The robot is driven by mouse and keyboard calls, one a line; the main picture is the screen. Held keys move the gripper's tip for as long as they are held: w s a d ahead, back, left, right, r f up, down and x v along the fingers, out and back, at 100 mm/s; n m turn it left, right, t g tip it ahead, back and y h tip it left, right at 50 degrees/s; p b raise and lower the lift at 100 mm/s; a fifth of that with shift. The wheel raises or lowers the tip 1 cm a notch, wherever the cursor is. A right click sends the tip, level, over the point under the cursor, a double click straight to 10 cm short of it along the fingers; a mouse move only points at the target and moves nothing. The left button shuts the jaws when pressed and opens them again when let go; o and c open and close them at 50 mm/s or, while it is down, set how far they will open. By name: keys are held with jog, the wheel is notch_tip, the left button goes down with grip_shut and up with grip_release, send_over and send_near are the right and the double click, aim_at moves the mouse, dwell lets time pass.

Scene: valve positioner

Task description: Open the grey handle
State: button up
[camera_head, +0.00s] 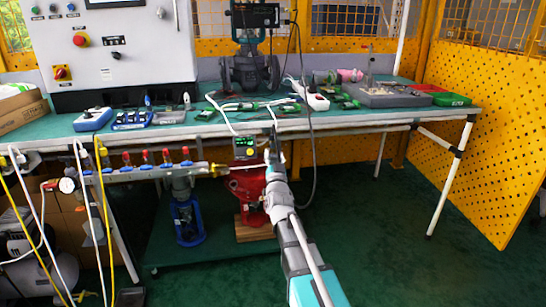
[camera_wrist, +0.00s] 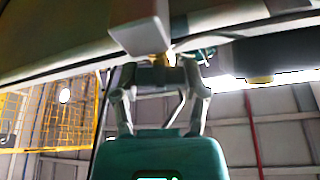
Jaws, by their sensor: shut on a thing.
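My gripper (camera_head: 272,152) is at the front edge of the workbench, just right of a small box with a lit green display (camera_head: 245,148). In the wrist view, its two grey fingers come together at the tips (camera_wrist: 162,62), below a light grey block that I take as the grey handle (camera_wrist: 140,30). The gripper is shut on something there. A small yellow, brass-like part (camera_wrist: 158,60) shows between the tips. The exact contact is small and partly hidden by the fingers. In the head view my own gripper and arm hide the handle.
A manifold with red-handled valves (camera_head: 150,172) runs to the left, below the bench edge. A red device (camera_head: 250,190) and a blue one (camera_head: 187,215) stand under the green-topped workbench (camera_head: 440,115). Cables and hoses hang nearby. The floor at right is clear.

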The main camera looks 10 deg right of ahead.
jog(key=shift+m+g+h, duration=0.3)
jog(key=shift+m+h, duration=0.6)
jog(key=shift+m, duration=0.8)
jog(key=shift+m+p, duration=0.3)
jog(key=o, duration=1.2)
jog(key=shift+c, duration=0.2)
jog(key=shift+c, duration=0.2)
